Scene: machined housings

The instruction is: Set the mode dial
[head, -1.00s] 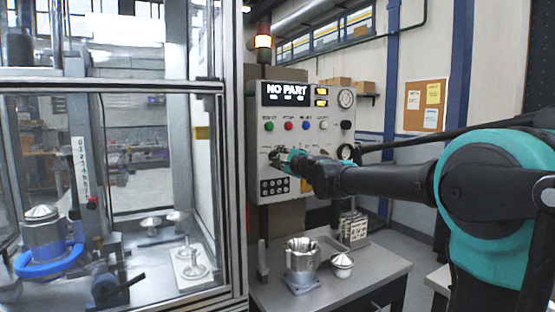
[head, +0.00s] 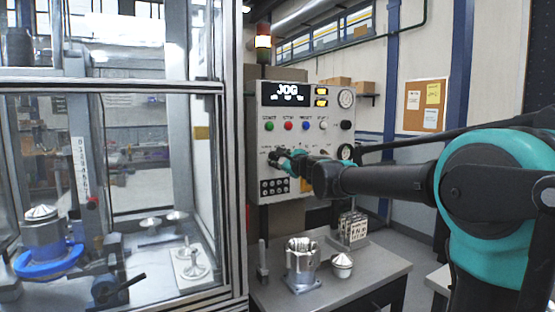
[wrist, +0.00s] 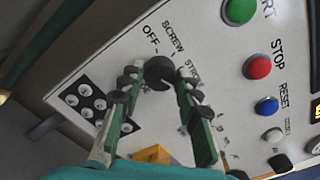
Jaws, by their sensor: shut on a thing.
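The mode dial (wrist: 159,73) is a round black knob on the white control panel (head: 331,133). In the wrist view the labels "OFF", "SCREW" and a partly hidden third label stand around it. The dial's pointer is too dark to read. My gripper (wrist: 157,84) is shut on the dial, one finger on each side. In the head view my gripper (head: 279,158) reaches the panel's left side and covers the dial. The display (head: 287,93) at the top of the panel reads "JOG".
Green, red (wrist: 257,67), blue and white buttons sit beside the dial. A block of black buttons (head: 274,187) is below it. A bench (head: 345,280) under the panel holds a metal housing (head: 302,262) and a cone-topped part (head: 342,265). A glazed enclosure stands left.

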